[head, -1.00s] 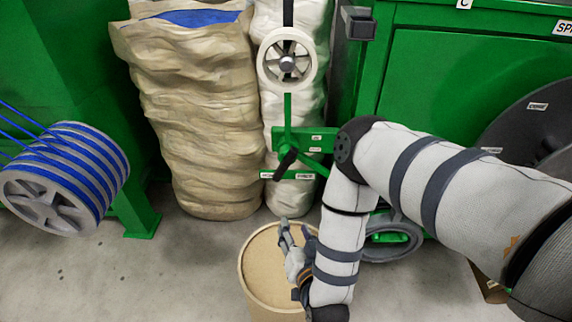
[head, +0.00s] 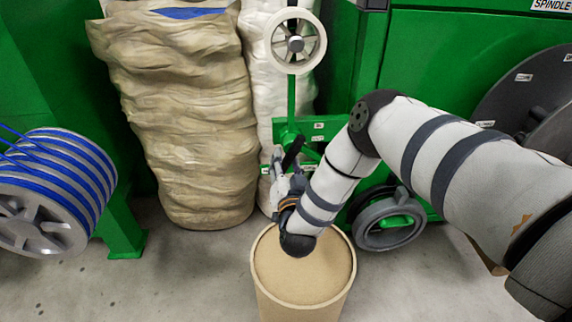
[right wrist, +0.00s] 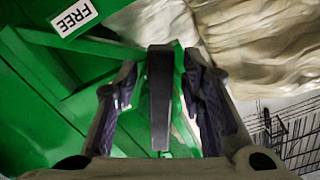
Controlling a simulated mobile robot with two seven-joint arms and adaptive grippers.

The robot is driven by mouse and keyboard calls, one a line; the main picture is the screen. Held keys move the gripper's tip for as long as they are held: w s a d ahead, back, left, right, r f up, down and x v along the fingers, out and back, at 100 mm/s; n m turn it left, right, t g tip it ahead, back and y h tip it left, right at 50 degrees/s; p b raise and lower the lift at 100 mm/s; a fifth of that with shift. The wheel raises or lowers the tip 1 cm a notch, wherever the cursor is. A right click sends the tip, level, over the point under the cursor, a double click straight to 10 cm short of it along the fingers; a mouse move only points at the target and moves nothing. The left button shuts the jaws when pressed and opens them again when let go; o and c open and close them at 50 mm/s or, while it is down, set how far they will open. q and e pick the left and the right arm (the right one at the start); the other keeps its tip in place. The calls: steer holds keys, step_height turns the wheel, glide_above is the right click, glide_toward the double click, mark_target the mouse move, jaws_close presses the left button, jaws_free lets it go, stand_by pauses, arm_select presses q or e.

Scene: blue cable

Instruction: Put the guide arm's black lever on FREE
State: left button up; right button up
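The black lever (head: 293,152) is on the green guide arm (head: 291,100), below a white pulley wheel. In the right wrist view the black lever (right wrist: 160,98) stands between the two fingers of my right gripper (right wrist: 162,105), with a gap on each side. My right gripper is open around it and also shows in the head view (head: 278,165), partly hidden by its own wrist. A FREE label (right wrist: 74,17), upside down, is on the green plate at the upper left of the right wrist view. My left gripper is not in view.
A round tan drum (head: 305,275) stands under my right wrist. A blue cable spool (head: 55,190) is at the left. Large wrapped sacks (head: 190,120) stand behind. A grey handwheel (head: 388,220) is right of the wrist. Grey floor is clear at front left.

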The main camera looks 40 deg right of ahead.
steer(key=shift+c, duration=0.6)
jaws_close()
steer(key=shift+s, duration=0.1)
steer(key=d+n+p, duration=0.1)
steer(key=n, duration=0.2)
steer(key=s+d+n+p, duration=0.1)
steer(key=n+p, duration=0.1)
steer(key=n, duration=0.1)
steer(key=n+p, duration=0.1)
steer(key=n, duration=0.3)
steer(key=shift+s+d+f, duration=0.1)
steer(key=shift+s+d, duration=0.3)
steer(key=shift+d+n, duration=0.1)
steer(key=shift+n, duration=0.2)
steer(key=shift+o, duration=0.6)
jaws_free()
